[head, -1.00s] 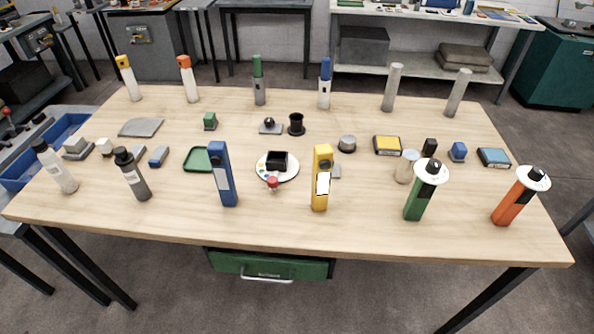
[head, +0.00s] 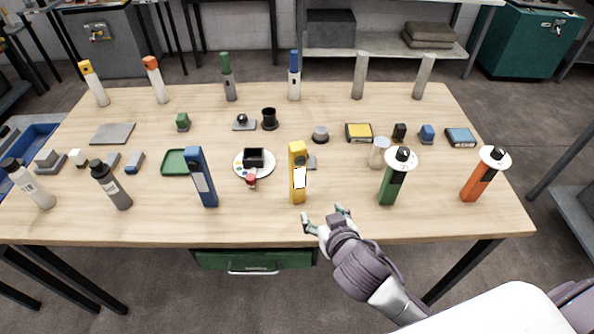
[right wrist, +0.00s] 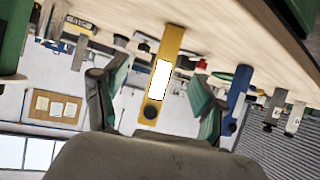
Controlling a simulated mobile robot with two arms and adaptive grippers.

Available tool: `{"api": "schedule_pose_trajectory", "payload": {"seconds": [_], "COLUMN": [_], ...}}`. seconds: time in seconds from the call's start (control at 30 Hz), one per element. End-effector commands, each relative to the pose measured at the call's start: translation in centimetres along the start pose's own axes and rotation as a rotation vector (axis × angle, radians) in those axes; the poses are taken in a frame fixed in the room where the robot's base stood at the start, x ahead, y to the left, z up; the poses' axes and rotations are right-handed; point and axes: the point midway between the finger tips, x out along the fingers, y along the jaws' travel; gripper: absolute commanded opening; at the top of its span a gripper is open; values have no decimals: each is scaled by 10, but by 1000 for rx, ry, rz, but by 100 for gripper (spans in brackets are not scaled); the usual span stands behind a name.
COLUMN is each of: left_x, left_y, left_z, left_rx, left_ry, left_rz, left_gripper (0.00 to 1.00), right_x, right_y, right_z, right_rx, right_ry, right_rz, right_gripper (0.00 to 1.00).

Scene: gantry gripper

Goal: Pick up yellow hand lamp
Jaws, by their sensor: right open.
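The yellow hand lamp (head: 298,160) stands upright near the front middle of the wooden table, with a white panel on its face. It also shows in the right wrist view (right wrist: 170,50), between my open fingers but farther off. My right gripper (head: 325,214) is open and empty at the table's front edge, in front of the lamp and a little to its right, apart from it. In the right wrist view the right gripper's (right wrist: 160,112) two green-padded fingers are spread wide. My left gripper is not in view.
A blue hand lamp (head: 202,180) stands to the left and a green one with a white disc (head: 393,182) to the right. An orange one (head: 479,180) is farther right. A plate (head: 240,169) with small items lies left of the yellow lamp. The front strip before the lamp is clear.

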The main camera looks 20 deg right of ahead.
Motion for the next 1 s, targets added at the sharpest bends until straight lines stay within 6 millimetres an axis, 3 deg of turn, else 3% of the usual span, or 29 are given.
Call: {"api": "schedule_pose_trajectory", "payload": {"seconds": [0.07,0.2,0.6,0.87,1.0], "left_x": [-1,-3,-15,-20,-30], "left_y": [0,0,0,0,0], "left_z": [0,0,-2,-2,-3], "left_rx": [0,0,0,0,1], "left_ry": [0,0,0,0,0], "left_rz": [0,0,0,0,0], "left_gripper": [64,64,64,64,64], "right_x": [-2,3,72,88,106], "right_y": [-6,-10,-13,-15,-17], "right_z": [-24,-39,-48,-51,-58], "right_rx": [15,31,34,33,31], "right_ry": [82,131,128,127,127], "right_rz": [-22,-39,-38,-39,-38], "right_gripper": [71,71,71,71,71]}}
